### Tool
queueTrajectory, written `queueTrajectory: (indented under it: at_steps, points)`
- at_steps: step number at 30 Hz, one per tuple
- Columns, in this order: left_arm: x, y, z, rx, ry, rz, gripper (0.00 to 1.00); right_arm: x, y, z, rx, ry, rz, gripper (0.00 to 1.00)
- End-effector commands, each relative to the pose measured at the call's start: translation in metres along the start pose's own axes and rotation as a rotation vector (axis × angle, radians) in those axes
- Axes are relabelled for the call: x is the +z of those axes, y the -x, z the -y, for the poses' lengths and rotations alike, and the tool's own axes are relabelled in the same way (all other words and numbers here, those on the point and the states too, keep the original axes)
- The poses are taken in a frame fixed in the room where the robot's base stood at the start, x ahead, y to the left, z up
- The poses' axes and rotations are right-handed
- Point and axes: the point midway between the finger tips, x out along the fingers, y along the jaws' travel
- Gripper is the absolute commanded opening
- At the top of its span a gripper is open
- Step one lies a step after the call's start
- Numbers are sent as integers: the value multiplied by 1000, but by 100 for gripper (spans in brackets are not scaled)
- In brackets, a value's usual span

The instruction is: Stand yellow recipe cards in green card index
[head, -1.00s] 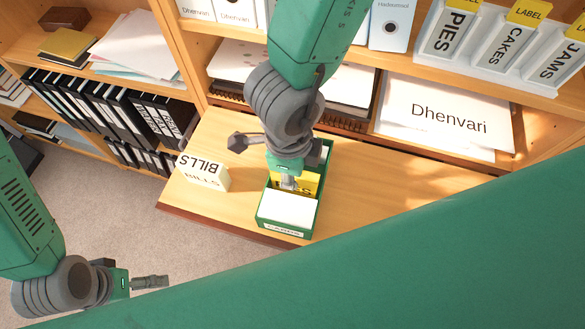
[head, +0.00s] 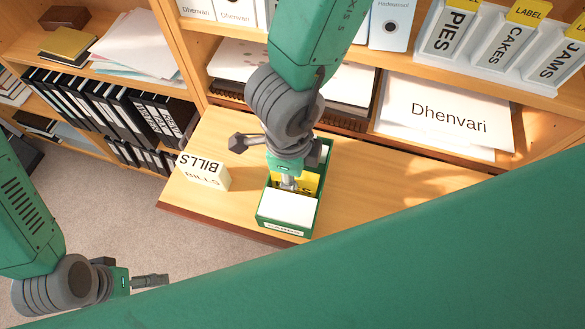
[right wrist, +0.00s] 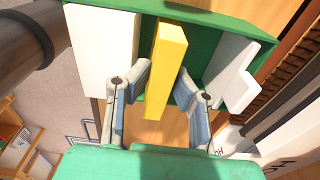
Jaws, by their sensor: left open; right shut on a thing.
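The green card index (head: 315,205) is an open box on the wooden desk, with white cards (head: 287,207) at its near end. A yellow recipe card (head: 309,183) stands in the box behind these white cards, partly hidden by my gripper. My right gripper (head: 288,184) comes from above and is shut on the yellow card. In the right wrist view, the yellow card (right wrist: 166,65) shows between my fingers, with white cards (right wrist: 102,50) to its left and a white divider (right wrist: 232,72) to its right. My left gripper (head: 152,281) is open and empty, away from the desk at lower left.
A white BILLS block (head: 204,173) stands on the desk left of the box. The desk (head: 390,180) is clear to the right. Behind are shelves with papers (head: 445,115), binders (head: 150,120) and labelled PIES, CAKES and JAMS files (head: 510,45).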

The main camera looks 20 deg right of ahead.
Motion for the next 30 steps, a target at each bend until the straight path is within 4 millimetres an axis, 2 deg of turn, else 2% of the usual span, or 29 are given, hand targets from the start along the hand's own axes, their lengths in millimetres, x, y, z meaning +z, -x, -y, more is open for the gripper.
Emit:
queueTrajectory:
  at_steps: [2, 3, 4, 5, 17, 30]
  points:
    - [0, 0, 0, 0, 0, 0, 100, 0, -1, 0, 0, 0, 0, 0]
    - [0, 0, 0, 0, 0, 0, 100, 0, -1, 0, 0, 0, 0, 28]
    - [0, 0, 0, 0, 0, 0, 100, 0, 0, 0, 0, 0, 0, 39]
    - [0, 0, 0, 0, 0, 0, 100, 0, 0, 0, 0, 0, 0, 42]
    - [0, 2, 0, 0, 0, 0, 100, 0, 1, -1, 1, 0, -1, 42]
    - [-2, 27, 0, 0, 0, 0, 100, 0, 24, 0, 1, -1, 0, 42]
